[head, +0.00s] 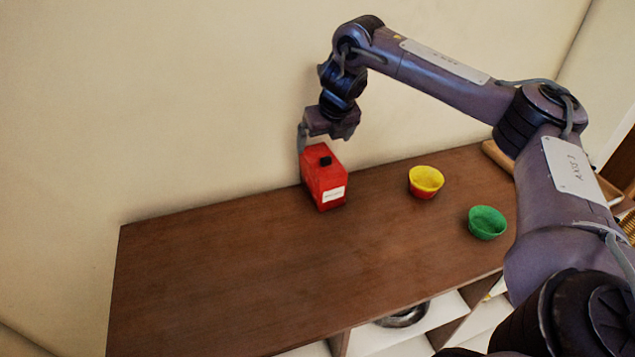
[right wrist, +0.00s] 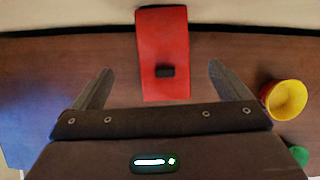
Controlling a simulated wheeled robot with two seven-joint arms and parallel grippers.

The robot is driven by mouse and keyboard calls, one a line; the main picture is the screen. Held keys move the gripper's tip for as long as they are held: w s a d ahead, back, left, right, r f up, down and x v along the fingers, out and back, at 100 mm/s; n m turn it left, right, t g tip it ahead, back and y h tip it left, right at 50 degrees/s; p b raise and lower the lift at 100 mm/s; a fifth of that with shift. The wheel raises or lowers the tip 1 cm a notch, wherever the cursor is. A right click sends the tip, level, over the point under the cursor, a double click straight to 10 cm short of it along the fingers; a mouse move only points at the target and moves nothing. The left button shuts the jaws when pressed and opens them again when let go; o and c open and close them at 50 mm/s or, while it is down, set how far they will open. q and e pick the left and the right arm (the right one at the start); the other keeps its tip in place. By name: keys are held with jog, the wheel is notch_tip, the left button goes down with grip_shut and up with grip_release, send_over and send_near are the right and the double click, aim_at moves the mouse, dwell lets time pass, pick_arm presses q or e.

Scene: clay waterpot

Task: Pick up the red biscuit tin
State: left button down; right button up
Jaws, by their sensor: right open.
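The red biscuit tin (head: 322,172) stands on the brown wooden counter near its back edge by the wall. It has a black knob on top and a white label on its front. In the right wrist view the tin (right wrist: 163,40) lies ahead, roughly between the lines of my two fingers. My right gripper (head: 318,142) is at the tin's top, one finger showing beside its left rear side. I cannot tell whether a finger touches the tin. My left gripper is out of view.
A yellow and red bowl (head: 426,181) and a green bowl (head: 487,222) stand to the right of the tin. A wooden tray (head: 497,156) is at the far right. The left part of the counter (head: 210,270) is clear. The wall (head: 180,100) is close behind the tin.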

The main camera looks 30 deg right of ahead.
aim_at(325, 165)
notch_tip(325, 165, down, 2)
jog(key=shift+d+f+b, duration=0.15)
jog(key=shift+f+b, duration=0.05)
jog(key=shift+b, duration=0.4)
jog(key=shift+f, duration=0.2)
jog(key=f, duration=0.2)
jog(key=f+p, duration=0.1)
jog(key=f, duration=0.1)
jog(key=f+p, duration=0.1)
jog(key=f, duration=0.1)
jog(key=shift+w+d, duration=0.15)
jog(key=shift+w, duration=0.25)
jog(key=shift+w+f, duration=0.3)
jog(key=shift+f, duration=0.35)
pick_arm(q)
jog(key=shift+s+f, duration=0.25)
pick_arm(e)
jog(key=shift+r, duration=0.15)
jog(key=c, duration=1.6)
